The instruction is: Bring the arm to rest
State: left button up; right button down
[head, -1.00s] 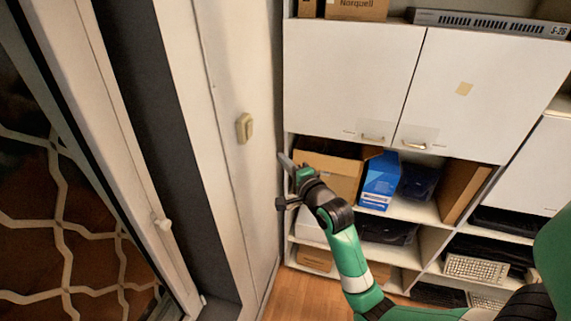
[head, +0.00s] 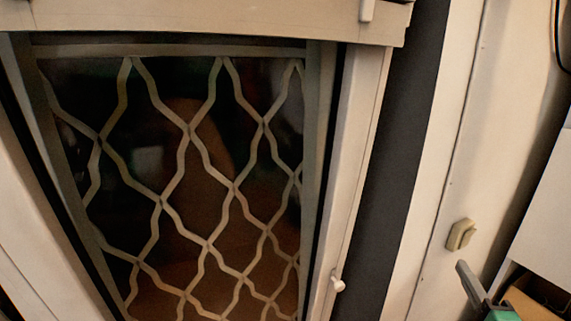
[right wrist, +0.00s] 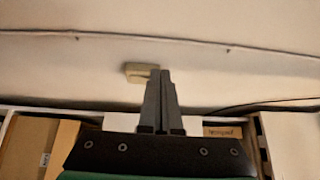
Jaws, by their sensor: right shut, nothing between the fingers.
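My right gripper (head: 470,284) shows at the lower right edge of the head view, with only its grey fingers and a bit of green arm in the picture. In the right wrist view its two grey fingers (right wrist: 160,78) lie side by side, shut, with nothing between them. They point toward the pale wall. The rest of the right arm is cut off by the frame. My left gripper is not in view.
A beige wall switch (head: 461,234) is just above the fingertips; it also shows behind them in the wrist view (right wrist: 138,72). A window with a lattice grille (head: 187,244) fills the left and middle. Boxes on a shelf (right wrist: 28,146) flank the gripper.

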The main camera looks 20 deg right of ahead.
jog(key=w+a+r+n+t+y+p, duration=0.25)
jog(key=a+r+n+t+y, duration=0.5)
jog(key=a+r, duration=1.5)
jog(key=s+a+r+n+t+y, duration=0.2)
jog(key=s+a+r+n, duration=0.1)
jog(key=r+n, duration=0.3)
jog(key=s+a+r+n+t+y, duration=0.1)
jog(key=s+a+r+n, duration=0.3)
jog(key=n, duration=0.7)
notch_tip(320, 180, up, 2)
jog(key=shift+s+t+y, duration=0.35)
jog(key=shift+s+y, duration=0.2)
jog(key=shift+s, duration=0.2)
